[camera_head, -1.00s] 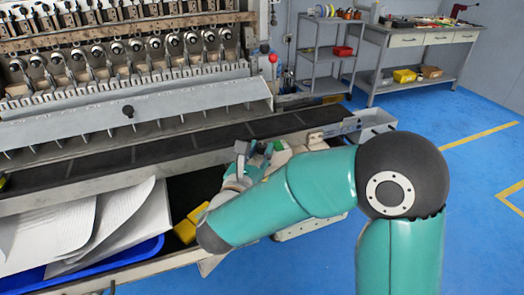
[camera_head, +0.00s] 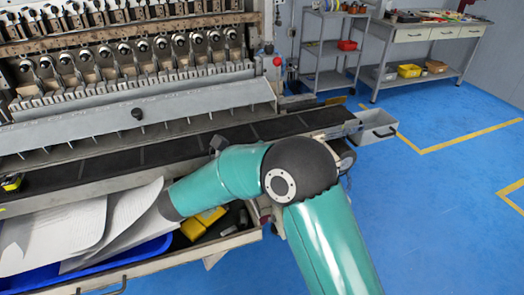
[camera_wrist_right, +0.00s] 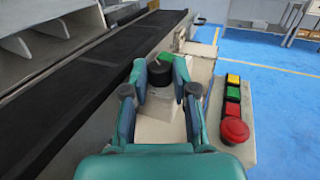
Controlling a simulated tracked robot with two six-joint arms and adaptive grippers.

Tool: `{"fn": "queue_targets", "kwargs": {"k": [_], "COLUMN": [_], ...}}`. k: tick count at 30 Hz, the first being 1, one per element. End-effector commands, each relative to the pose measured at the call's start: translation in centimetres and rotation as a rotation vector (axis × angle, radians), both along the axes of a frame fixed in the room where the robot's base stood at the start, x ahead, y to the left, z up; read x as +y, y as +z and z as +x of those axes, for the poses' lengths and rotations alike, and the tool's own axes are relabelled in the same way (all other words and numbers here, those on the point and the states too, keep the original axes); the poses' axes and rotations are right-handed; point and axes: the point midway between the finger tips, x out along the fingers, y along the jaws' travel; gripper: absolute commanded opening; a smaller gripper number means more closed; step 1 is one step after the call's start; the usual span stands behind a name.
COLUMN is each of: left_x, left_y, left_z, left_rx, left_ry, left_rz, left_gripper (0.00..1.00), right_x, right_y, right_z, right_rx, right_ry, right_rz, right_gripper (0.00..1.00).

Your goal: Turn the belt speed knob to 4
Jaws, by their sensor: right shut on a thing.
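The belt speed knob (camera_wrist_right: 159,77) is a black round knob with a green top piece, on a light box beside the dark belt (camera_wrist_right: 85,85) in the right wrist view. My right gripper (camera_wrist_right: 160,70) has its two teal fingers on either side of the knob and is shut on it. No scale numbers can be read around the knob. In the head view my right arm hides the knob and most of the gripper. The belt (camera_head: 150,152) also shows there, running along the machine's front. My left gripper is not in view.
A red mushroom button (camera_wrist_right: 234,131) and yellow, green and red square buttons stand right of the gripper. Below the belt are a blue tray (camera_head: 125,255) with papers and yellow items (camera_head: 203,223). A small grey bin (camera_head: 377,128) sits at the belt's end. The blue floor at right is clear.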

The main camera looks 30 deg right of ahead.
Motion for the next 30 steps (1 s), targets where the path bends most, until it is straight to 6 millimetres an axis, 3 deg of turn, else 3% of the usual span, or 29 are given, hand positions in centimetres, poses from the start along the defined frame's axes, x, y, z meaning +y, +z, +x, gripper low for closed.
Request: {"fn": "queue_targets", "kwargs": {"k": [1, 2, 6, 20, 30], "left_x": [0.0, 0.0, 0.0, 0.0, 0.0], "left_y": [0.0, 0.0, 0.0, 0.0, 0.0], "left_z": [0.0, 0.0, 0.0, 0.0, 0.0], "left_rx": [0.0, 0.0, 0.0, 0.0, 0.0], "left_ry": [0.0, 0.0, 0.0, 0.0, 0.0], "left_rz": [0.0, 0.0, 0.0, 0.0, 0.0], "left_gripper": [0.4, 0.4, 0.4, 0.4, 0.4], "right_x": [0.0, -0.1, -0.1, 0.6, 5.1], "right_y": [0.0, 0.0, 0.0, 0.0, -0.1], "right_z": [-0.1, -0.1, 0.0, -0.1, -0.8], "right_rx": [0.0, -0.001, 0.0, 0.0, 0.0], "right_ry": [-0.002, -0.002, -0.001, 0.002, 0.005], "right_rz": [-0.001, -0.001, -0.001, 0.0, -0.001], "right_gripper": [0.0, 0.32, 0.52, 0.52, 0.52]}}
